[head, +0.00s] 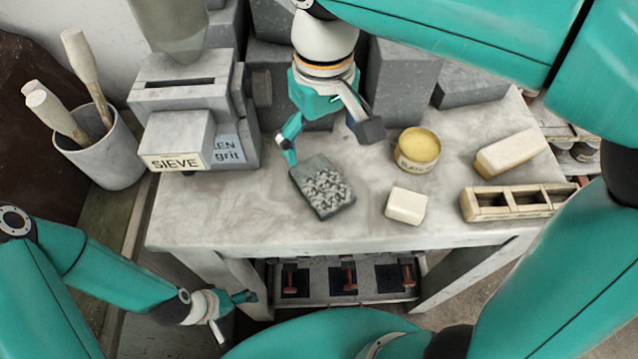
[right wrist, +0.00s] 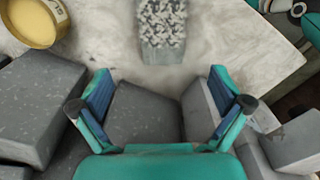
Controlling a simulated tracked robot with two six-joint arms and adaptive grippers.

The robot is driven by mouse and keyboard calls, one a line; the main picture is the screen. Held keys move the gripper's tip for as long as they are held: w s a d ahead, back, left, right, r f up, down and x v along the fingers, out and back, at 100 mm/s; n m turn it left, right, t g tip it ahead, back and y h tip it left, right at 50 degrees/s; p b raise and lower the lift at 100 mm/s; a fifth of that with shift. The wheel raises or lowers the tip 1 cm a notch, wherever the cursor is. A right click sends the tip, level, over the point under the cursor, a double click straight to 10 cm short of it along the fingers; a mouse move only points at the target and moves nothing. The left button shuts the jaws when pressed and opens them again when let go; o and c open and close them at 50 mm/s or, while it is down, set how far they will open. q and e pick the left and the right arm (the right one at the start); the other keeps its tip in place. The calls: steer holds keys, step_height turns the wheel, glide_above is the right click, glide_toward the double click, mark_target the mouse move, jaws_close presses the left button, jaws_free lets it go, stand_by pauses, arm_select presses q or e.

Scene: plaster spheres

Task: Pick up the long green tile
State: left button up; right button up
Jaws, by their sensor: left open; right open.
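No plainly green long tile shows. The nearest match is a dark grey-green oblong block (head: 322,187) with a speckled pale top, lying on the table's middle; it also shows at the top of the right wrist view (right wrist: 162,45). My right gripper (head: 330,140) is open and empty, just behind the block in the head view. In the right wrist view the right gripper (right wrist: 160,108) has its fingers apart, with the block beyond the fingertips and not between them. My left gripper (head: 232,316) is open and empty, low in front of the table's left side.
A marble-like table (head: 250,222) carries a yellow-topped tin (head: 418,148), a small cream block (head: 406,205), a long cream block (head: 510,152) and a compartmented mould (head: 507,204). A grey SIEVE machine (head: 185,110) stands left, with a tool pot (head: 105,155) beyond. Grey blocks (head: 405,88) stand behind.

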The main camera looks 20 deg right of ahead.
glide_above(321, 181)
step_height(321, 181, down, 5)
steer(key=shift+w+d+f, duration=0.1)
steer(key=shift+f, duration=2.55)
steer(key=c, duration=1.6)
